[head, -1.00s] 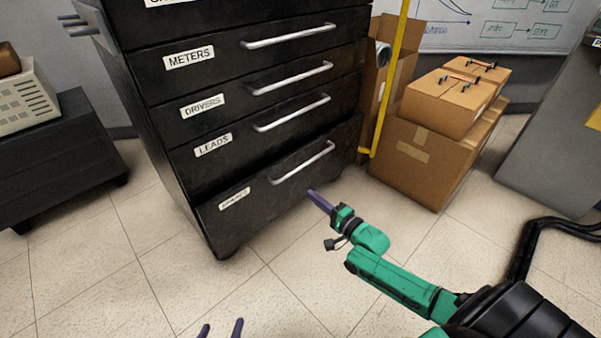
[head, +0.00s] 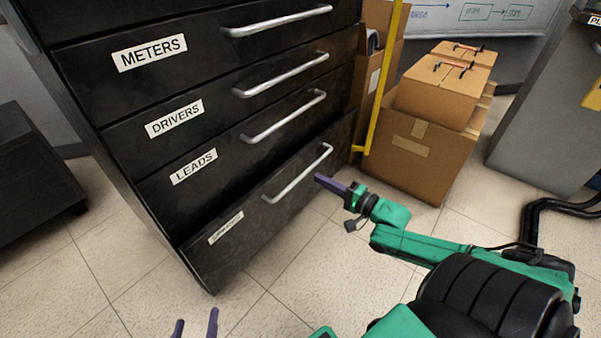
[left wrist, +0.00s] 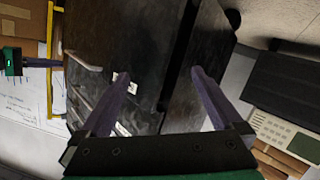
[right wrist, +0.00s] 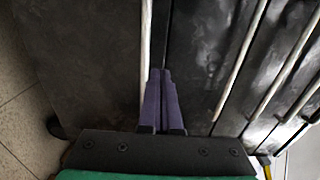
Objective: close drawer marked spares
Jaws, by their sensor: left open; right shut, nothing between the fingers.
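The black drawer cabinet (head: 110,95) fills the left of the head view. Its bottom drawer (head: 275,215) bears a small label (head: 226,228) too blurred to read surely; METERS, DRIVERS and LEADS are above it. The bottom drawer seems to stand slightly out from the front. Its silver handle (head: 297,175) is on the upper part. My right gripper (head: 318,179) is shut and empty, just in front of this drawer near the handle's right end. In the right wrist view its fingers (right wrist: 161,72) lie beside a handle (right wrist: 146,45). My left gripper (head: 196,325) is open and empty, low in front.
Cardboard boxes (head: 420,160) stand right of the cabinet, with a yellow post (head: 383,80) between. A grey cabinet (head: 545,110) and black hoses (head: 545,210) are at the right. A dark low unit (head: 35,165) is at the left. The tiled floor in front is clear.

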